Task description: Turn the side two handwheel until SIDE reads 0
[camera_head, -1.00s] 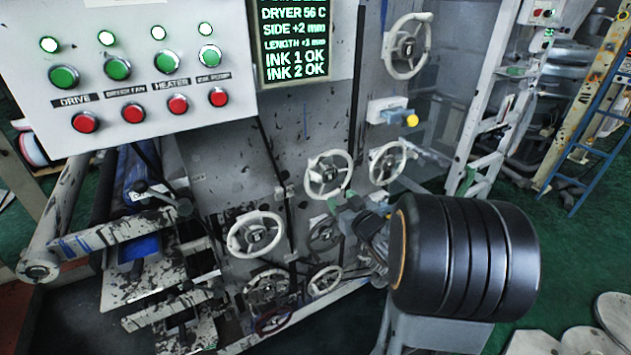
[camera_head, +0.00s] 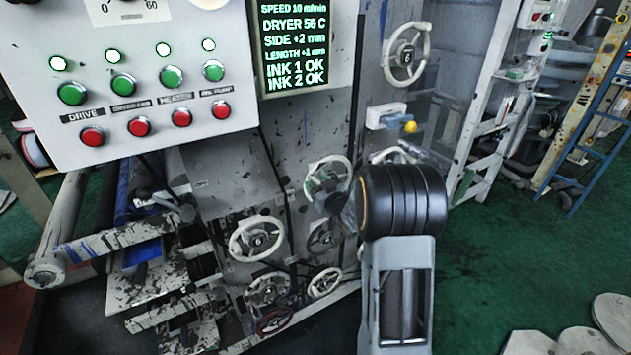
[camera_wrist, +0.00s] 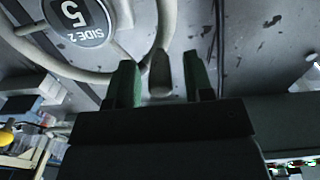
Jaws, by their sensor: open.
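The side two handwheel (camera_head: 331,157) is a pale wheel on the grey machine side, partly hidden by my gripper (camera_head: 328,188). In the wrist view its dark hub (camera_wrist: 76,22) reads SIDE 2 and 5, upside down, and its pale rim (camera_wrist: 68,70) curves below the hub. My gripper (camera_wrist: 160,78) has two green fingers standing apart. The wheel's short grey handle (camera_wrist: 160,74) is between them, with a gap on each side. The display (camera_head: 293,50) reads SIDE +2 mm.
Other handwheels sit close by: one lower left (camera_head: 257,238), one upper right (camera_head: 406,55), one partly behind my arm (camera_head: 393,155). A panel of green and red buttons (camera_head: 130,100) hangs at upper left. Green floor (camera_head: 500,260) is free at right.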

